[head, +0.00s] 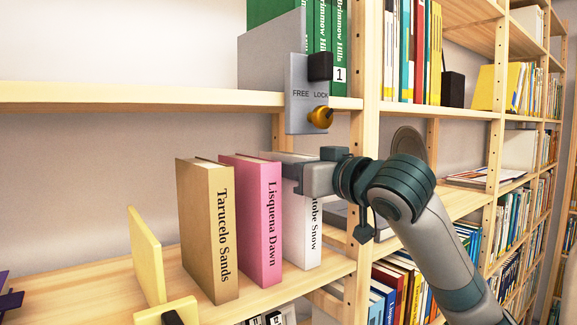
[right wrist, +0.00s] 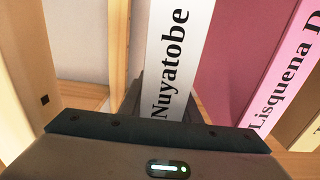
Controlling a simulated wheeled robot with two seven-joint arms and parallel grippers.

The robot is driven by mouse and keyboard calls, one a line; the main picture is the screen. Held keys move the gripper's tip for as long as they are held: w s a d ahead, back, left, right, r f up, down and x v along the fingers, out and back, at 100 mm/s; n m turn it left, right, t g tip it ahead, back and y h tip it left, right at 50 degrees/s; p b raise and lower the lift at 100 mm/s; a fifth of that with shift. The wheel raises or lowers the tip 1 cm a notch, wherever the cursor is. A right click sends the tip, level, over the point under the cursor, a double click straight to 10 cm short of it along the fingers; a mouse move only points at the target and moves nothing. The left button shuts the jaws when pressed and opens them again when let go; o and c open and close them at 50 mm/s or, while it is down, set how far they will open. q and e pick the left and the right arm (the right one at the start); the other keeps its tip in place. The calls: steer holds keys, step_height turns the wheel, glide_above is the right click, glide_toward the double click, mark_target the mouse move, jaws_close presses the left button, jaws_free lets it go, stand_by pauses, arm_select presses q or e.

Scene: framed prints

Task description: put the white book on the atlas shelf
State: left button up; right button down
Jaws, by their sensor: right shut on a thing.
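The white book (head: 303,240), its spine ending in "tobe Snow", stands upright on the middle shelf (head: 335,270) at the right end of a short row. A pink book, "Lisquena Dawn" (head: 262,225), stands to its left. My right gripper (head: 290,172) comes in from the right and is shut on the upper part of the white book, hiding the start of its title. In the right wrist view the white spine (right wrist: 178,60) reads "Nuyatobe", with a dark finger beside it. My left gripper is not in view. No shelf in view is readably marked as the atlas shelf.
A tan book, "Tarucelo Sands" (head: 212,230), stands left of the pink one, and a yellow panel (head: 146,255) further left. Above, a plate marked FREE and LOCK (head: 306,78) has a yellow knob under LOCK. Green books (head: 338,40) stand on the upper shelf. A wooden post (head: 362,210) is close right.

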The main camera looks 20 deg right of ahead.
steer(key=c, duration=1.4)
jaws_free()
steer(key=shift+c, duration=0.2)
steer(key=shift+o, duration=0.5)
steer(key=shift+s, duration=0.1)
steer(key=b+v, duration=0.5)
steer(key=v, duration=0.7)
steer(key=shift+r, duration=0.1)
